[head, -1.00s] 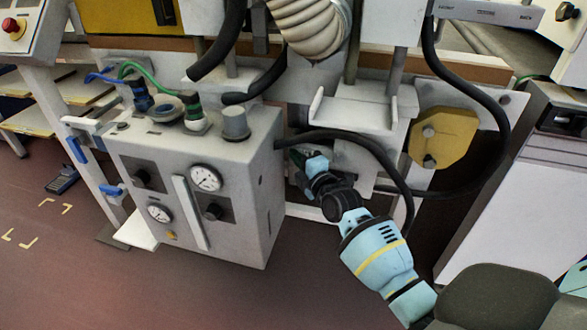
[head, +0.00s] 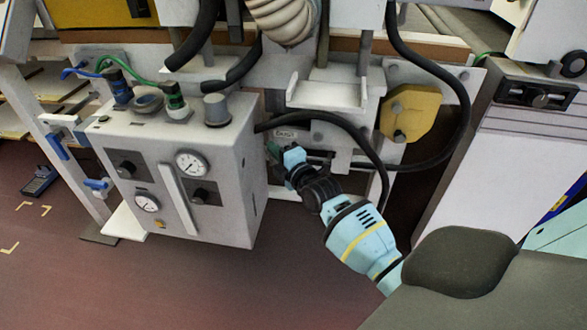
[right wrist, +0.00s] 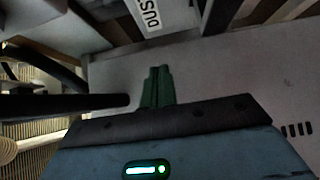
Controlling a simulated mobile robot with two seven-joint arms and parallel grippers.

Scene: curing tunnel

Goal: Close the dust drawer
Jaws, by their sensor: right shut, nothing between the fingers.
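The dust drawer shows in the head view by its label (head: 286,133), in the recess right of the grey control box. The label also shows upside down at the top of the right wrist view (right wrist: 148,16). A black hose and my gripper partly cover the drawer front, and I cannot tell how far it stands open. My right gripper (head: 273,150) is shut and empty, its tips just below and left of the label. In the right wrist view its green fingers (right wrist: 158,88) are together against a grey surface. I cannot tell whether they touch anything. My left gripper is not in view.
The control box (head: 180,180) with gauges and hoses stands close left of my right gripper. A black hose (head: 340,128) loops over and right of it. A yellow plate (head: 410,112) and a white cabinet (head: 500,160) are further right. The floor in front is clear.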

